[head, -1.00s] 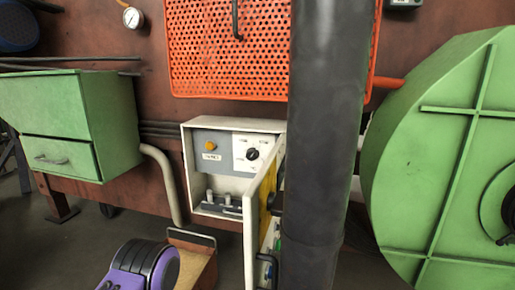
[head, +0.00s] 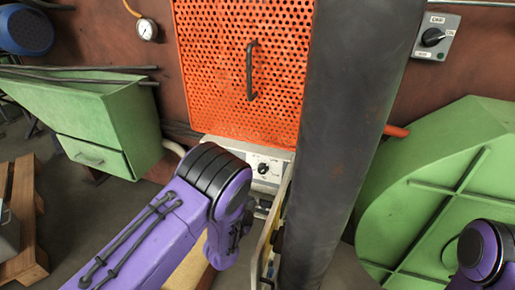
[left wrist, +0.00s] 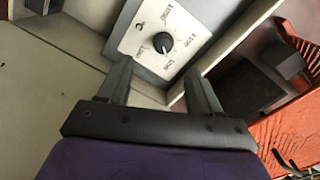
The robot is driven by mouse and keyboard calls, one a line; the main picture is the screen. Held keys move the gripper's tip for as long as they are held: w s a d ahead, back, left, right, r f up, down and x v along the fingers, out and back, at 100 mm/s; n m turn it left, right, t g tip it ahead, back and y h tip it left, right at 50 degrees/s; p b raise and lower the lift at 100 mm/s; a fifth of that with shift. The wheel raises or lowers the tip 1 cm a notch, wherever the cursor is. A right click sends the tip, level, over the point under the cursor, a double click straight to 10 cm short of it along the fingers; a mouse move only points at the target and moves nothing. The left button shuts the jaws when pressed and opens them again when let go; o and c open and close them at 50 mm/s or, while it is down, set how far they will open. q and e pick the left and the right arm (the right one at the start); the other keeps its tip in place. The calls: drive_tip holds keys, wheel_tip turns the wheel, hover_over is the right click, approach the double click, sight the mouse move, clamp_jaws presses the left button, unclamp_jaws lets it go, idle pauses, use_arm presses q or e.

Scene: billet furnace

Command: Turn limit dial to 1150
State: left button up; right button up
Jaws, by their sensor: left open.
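The limit dial is a black knob on a white scale plate inside the open control box; it shows in the head view (head: 263,168) and in the left wrist view (left wrist: 163,42). Printed numbers ring the knob, but they are too small or turned to read surely, so I cannot tell its setting. My left gripper (left wrist: 157,68) is open, its two fingers apart on either side below the knob and pointing toward the plate. Nothing is between the fingers. In the head view my left arm hides the gripper and much of the box. My right gripper is out of view.
The box's open door (head: 272,225) stands close right of my left arm, beside a thick dark pillar (head: 345,140). An orange perforated panel (head: 215,70) with a handle is above. A second black switch (head: 433,37) is at upper right. A green drum (head: 440,200) stands right.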

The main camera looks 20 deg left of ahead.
sight(260, 170)
use_arm(q)
drive_tip(key=shift+m, duration=0.3)
drive_tip(key=w, duration=0.7)
drive_tip(key=w+r, duration=0.1)
drive_tip(key=w, duration=0.3)
drive_tip(key=shift+w+d, duration=0.2)
drive_tip(key=shift+d, duration=0.15)
drive_tip(key=shift+r, duration=0.1)
drive_tip(key=c, duration=0.8)
drive_tip(key=shift+a, duration=0.15)
drive_tip(key=shift+c, duration=1.2)
